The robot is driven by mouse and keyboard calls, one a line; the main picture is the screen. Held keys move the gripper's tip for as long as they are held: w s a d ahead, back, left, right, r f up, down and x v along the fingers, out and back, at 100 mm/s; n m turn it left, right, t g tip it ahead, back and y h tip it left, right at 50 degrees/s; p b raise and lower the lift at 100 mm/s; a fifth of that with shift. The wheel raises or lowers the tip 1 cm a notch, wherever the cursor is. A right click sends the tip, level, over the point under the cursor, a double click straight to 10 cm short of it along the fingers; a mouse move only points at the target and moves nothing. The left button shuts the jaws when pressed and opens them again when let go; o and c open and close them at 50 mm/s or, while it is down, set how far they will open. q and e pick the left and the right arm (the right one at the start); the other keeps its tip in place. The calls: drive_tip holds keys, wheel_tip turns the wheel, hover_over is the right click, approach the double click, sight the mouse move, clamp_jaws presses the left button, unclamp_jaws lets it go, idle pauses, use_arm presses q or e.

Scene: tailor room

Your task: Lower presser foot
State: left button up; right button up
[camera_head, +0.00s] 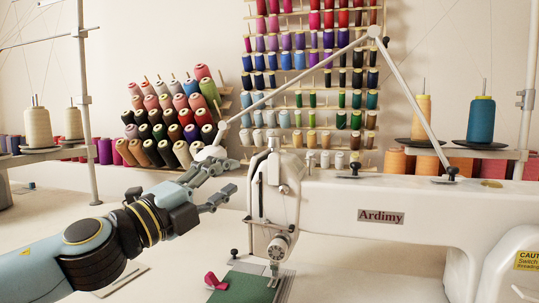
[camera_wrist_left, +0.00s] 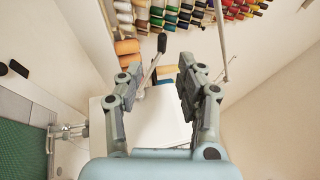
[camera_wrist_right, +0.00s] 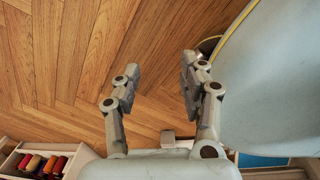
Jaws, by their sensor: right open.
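The white sewing machine (camera_head: 410,200) has its needle head in the middle of the head view. The presser foot (camera_head: 273,280) is low on the head, over green cloth (camera_head: 238,288); its gap to the cloth is too small to tell. My left gripper (camera_head: 226,178) is open and empty, just left of the machine head. My right gripper (camera_wrist_right: 161,68) is open and empty above the wooden floor, away from the machine.
A red scrap (camera_head: 215,281) lies by the green cloth. Racks of thread spools (camera_head: 298,60) hang on the wall behind. A thread stand pole (camera_head: 85,100) rises at left. A drawer of spools (camera_wrist_right: 40,160) shows in the right wrist view. The table left of the machine is mostly clear.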

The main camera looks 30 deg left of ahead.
use_arm(q)
drive_tip(key=p+x, duration=0.6)
drive_tip(key=x, duration=0.3)
drive_tip(key=shift+w+d+r+p, duration=0.1)
drive_tip(key=shift+w+r+p, duration=0.15)
drive_tip(key=shift+w+p, duration=0.05)
drive_tip(key=shift+w+d, duration=0.1)
drive_tip(key=shift+w, duration=0.25)
drive_tip(key=shift+c, duration=0.4)
clamp_jaws()
